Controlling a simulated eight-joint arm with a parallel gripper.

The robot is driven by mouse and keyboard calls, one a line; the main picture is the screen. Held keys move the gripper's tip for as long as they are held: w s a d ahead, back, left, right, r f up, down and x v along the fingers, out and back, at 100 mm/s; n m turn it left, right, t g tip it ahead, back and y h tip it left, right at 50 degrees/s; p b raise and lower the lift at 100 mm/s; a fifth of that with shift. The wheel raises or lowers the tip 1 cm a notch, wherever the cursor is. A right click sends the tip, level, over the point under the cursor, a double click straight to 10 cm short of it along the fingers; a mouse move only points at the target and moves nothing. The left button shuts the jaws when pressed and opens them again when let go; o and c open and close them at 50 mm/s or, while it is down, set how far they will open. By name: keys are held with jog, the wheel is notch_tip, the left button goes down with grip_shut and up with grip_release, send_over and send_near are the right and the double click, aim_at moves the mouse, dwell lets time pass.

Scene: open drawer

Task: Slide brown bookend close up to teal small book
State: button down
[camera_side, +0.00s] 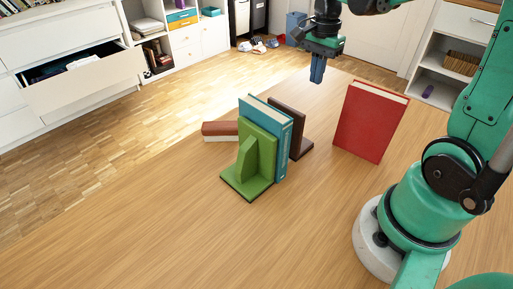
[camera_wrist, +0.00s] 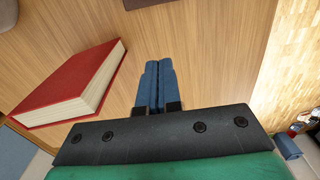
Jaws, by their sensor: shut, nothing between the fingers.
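The brown bookend (camera_side: 299,143) stands upright on the table, partly hidden behind the teal small book (camera_side: 284,152). I cannot tell how wide any gap between them is. The teal book stands upright, with a green bookend (camera_side: 248,165) against its near left side. In the wrist view, a dark brown piece at the top edge (camera_wrist: 142,3) is probably part of the brown bookend. My gripper (camera_side: 317,80) is shut and empty, with blue fingers pointing down above the table, beyond the bookend and up to its right. Its fingers also show in the wrist view (camera_wrist: 153,66).
A red book (camera_side: 370,122) stands upright to the right of the bookend; it also shows in the wrist view (camera_wrist: 70,85). A reddish-brown book (camera_side: 219,130) lies flat to the left, behind the green bookend. The front of the table is clear. An open drawer (camera_side: 85,80) is far left.

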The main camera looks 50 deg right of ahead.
aim_at(297, 121)
jog(key=f, duration=0.8)
jog(key=shift+s+d+f, duration=0.1)
jog(key=shift+s+f, duration=0.2)
jog(key=shift+f, duration=0.1)
jog(key=a, duration=0.3)
jog(key=shift+w+a+f, duration=0.1)
jog(key=shift+f, duration=0.1)
jog(key=shift+a, duration=0.45)
jog(key=shift+a, duration=1.05)
